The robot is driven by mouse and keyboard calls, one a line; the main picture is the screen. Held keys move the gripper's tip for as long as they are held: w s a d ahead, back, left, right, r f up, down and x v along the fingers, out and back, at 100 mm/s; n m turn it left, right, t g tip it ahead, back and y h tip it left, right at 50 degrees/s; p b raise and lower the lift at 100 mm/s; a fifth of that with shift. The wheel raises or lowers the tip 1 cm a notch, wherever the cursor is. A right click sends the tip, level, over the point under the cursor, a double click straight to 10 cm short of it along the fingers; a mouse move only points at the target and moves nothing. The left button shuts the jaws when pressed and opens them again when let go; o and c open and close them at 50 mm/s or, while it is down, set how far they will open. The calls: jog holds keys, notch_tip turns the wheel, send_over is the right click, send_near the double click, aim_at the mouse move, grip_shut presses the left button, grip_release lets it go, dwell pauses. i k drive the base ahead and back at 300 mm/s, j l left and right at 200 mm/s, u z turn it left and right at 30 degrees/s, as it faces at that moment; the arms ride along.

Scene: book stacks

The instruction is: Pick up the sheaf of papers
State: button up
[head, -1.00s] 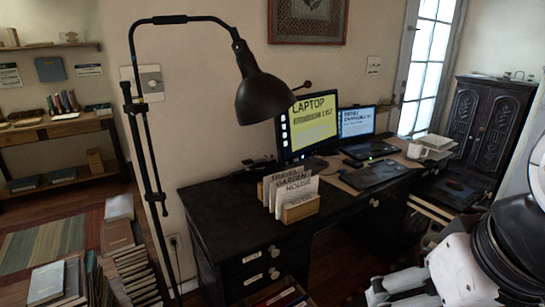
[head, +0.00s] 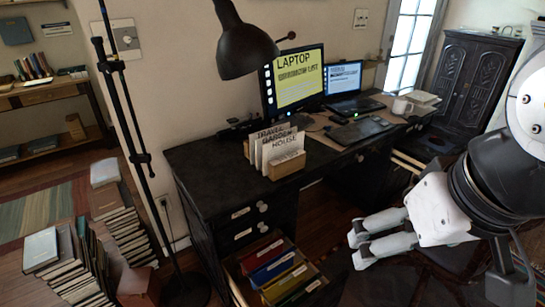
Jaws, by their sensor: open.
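A pale, flat stack that looks like papers (head: 420,97) lies at the far right end of the black desk (head: 205,160), behind a white mug (head: 402,106). Labelled white sheets or cards (head: 283,146) stand upright in a wooden holder (head: 288,166) near the desk's front left. I cannot tell for sure which of these is the sheaf. My gripper (head: 360,245) is in the lower right, open and empty, in front of the desk and apart from both. Its two pale fingers point left.
An open drawer (head: 238,283) with several coloured folders (head: 275,268) juts out at the desk's lower left. A black floor lamp (head: 245,45) hangs over the desk's left part. Book stacks (head: 120,220) fill the left floor. A monitor (head: 297,78) and laptop (head: 350,95) stand on the desk.

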aim_at(275, 149)
jog(key=i+l+u, duration=0.3)
jog(key=l, duration=0.25)
jog(key=i+l+u, duration=0.3)
jog(key=l, duration=0.4)
jog(key=i+l+u, duration=0.1)
jog(key=l, duration=0.25)
jog(key=i+l+u, duration=0.3)
jog(key=l, duration=0.45)
